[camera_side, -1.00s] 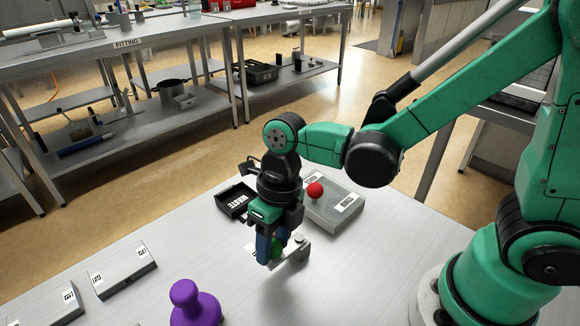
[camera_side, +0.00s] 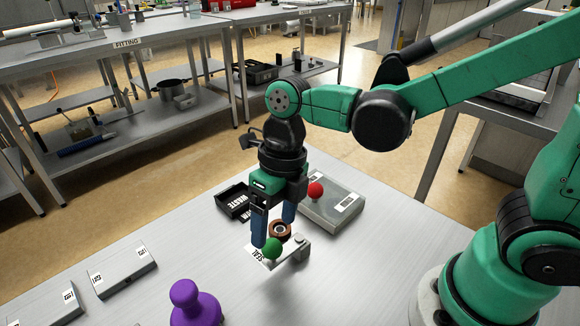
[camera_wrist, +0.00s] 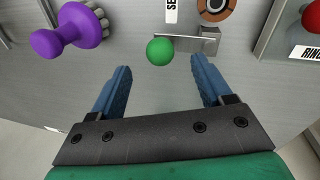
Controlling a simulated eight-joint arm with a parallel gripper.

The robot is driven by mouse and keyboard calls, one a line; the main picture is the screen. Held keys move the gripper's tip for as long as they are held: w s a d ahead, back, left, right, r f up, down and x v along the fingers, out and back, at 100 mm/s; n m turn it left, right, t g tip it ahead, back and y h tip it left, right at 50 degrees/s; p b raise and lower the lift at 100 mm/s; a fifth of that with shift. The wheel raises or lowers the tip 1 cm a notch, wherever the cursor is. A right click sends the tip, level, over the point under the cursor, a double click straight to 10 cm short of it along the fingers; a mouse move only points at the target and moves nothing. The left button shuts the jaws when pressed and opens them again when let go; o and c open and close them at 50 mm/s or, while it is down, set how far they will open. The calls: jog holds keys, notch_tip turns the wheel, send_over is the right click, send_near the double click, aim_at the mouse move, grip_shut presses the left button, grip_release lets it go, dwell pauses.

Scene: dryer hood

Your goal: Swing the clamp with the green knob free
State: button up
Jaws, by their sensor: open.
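The green knob (camera_side: 272,248) sits on the free end of a grey clamp bar (camera_side: 291,254), whose pivot block is at its right end. In the wrist view the green knob (camera_wrist: 160,52) is at the left end of the clamp bar (camera_wrist: 184,44). A copper-coloured ring with a dark centre (camera_side: 280,231) lies beside the bar, also seen in the wrist view (camera_wrist: 215,8); the bar does not cross its visible part. My gripper (camera_side: 273,226) is open and empty above the knob, its blue fingers apart; they also show in the wrist view (camera_wrist: 161,70).
A red knob (camera_side: 316,189) stands on a grey plate (camera_side: 332,208) behind. A black waste tray (camera_side: 236,200) is behind the gripper. A purple knobbed piece (camera_side: 192,305) stands front left, near flat grey boxes (camera_side: 122,269).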

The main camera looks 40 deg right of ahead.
jog(key=shift+d+r, duration=0.15)
jog(key=shift+r, duration=0.6)
